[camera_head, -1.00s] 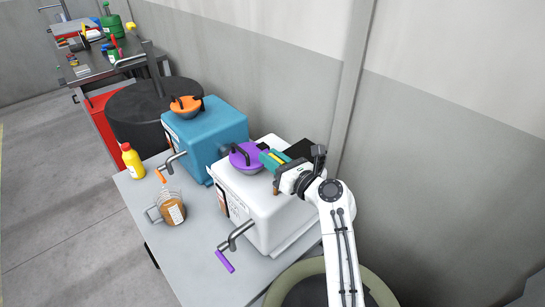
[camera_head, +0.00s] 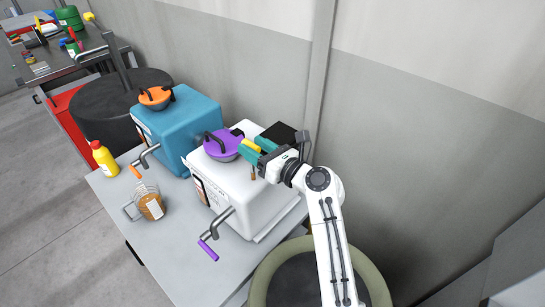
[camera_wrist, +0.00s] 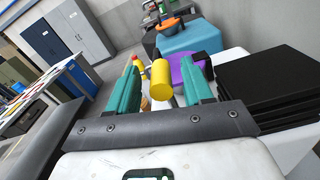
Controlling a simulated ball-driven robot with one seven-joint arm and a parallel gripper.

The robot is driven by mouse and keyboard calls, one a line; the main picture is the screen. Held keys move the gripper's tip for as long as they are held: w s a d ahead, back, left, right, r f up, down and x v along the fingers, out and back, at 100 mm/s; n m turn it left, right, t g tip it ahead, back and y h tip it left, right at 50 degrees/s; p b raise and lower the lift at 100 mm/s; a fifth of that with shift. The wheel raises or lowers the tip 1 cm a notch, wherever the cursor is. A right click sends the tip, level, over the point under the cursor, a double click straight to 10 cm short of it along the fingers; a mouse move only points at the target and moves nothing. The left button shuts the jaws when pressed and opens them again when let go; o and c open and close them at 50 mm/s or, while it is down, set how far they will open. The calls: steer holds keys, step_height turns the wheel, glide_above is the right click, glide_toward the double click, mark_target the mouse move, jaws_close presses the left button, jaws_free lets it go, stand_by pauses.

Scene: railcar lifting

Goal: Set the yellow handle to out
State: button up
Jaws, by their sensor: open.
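The yellow handle (camera_wrist: 161,80) is a short cylinder in the wrist view, between the two teal fingers of my gripper (camera_wrist: 164,62). Gaps show on both sides of it, so the fingers are open around it or just behind it. In the head view, a bit of yellow handle (camera_head: 252,146) shows between the fingers of my gripper (camera_head: 256,150), above the right part of the white box (camera_head: 243,200). The handle's mount and any out marking are hidden.
A purple round lid with a dark handle (camera_head: 222,144) sits left of my gripper. A purple-ended crank (camera_head: 208,250) sticks out in front. A teal box (camera_head: 175,125) stands at left, black stacked plates (camera_head: 278,131) behind. A jar (camera_head: 152,207) and yellow bottle (camera_head: 104,160) stand on the table.

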mark_target(261, 151)
steer(key=v, duration=0.8)
steer(key=shift+b, duration=0.3)
